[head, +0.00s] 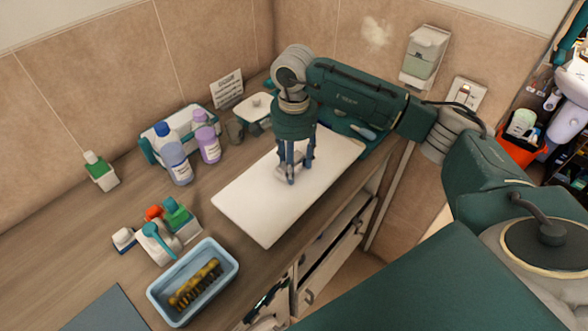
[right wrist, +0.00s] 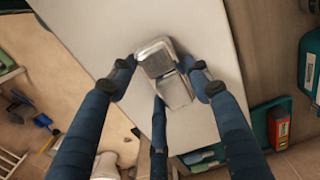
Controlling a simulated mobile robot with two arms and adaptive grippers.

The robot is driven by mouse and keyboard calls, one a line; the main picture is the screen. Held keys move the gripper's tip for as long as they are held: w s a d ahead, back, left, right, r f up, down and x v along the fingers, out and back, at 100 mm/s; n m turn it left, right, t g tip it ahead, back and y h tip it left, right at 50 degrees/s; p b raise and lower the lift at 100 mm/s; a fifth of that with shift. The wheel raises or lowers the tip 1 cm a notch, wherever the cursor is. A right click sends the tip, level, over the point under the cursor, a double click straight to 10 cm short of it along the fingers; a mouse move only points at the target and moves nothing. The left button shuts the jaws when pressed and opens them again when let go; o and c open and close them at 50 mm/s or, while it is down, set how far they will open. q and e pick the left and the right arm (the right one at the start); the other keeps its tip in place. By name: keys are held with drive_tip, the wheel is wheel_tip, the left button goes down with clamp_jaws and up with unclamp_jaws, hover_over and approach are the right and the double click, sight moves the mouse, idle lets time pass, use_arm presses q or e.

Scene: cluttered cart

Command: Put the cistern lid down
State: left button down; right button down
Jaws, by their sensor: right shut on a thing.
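The cistern lid (head: 262,205) is a long white slab, seen over the wooden counter in the head view. It also fills the middle of the right wrist view (right wrist: 90,30). A silver metal block (right wrist: 168,78) stands up from its top. My right gripper (head: 294,172) points down over the lid, with its fingers closed around this block; they also show in the right wrist view (right wrist: 170,90). The lid lies about flat, and its long front side reaches the counter's front edge. I cannot tell whether its underside touches the counter. My left gripper is not in view.
A light blue tray with a brush (head: 195,284) stands left of the lid. Several bottles and a caddy (head: 150,150) are behind it, with a small white-lidded container (head: 254,107) near the back corner. Open drawers (head: 325,255) are below the front edge. Bare counter (head: 70,240) lies left.

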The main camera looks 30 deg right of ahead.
wheel_tip(320, 180, up, 9)
drive_tip(key=shift+w+r+b, duration=0.1)
drive_tip(key=shift+w+b, duration=0.05)
drive_tip(key=shift+b, duration=1.1)
wheel_tip(320, 180, up, 9)
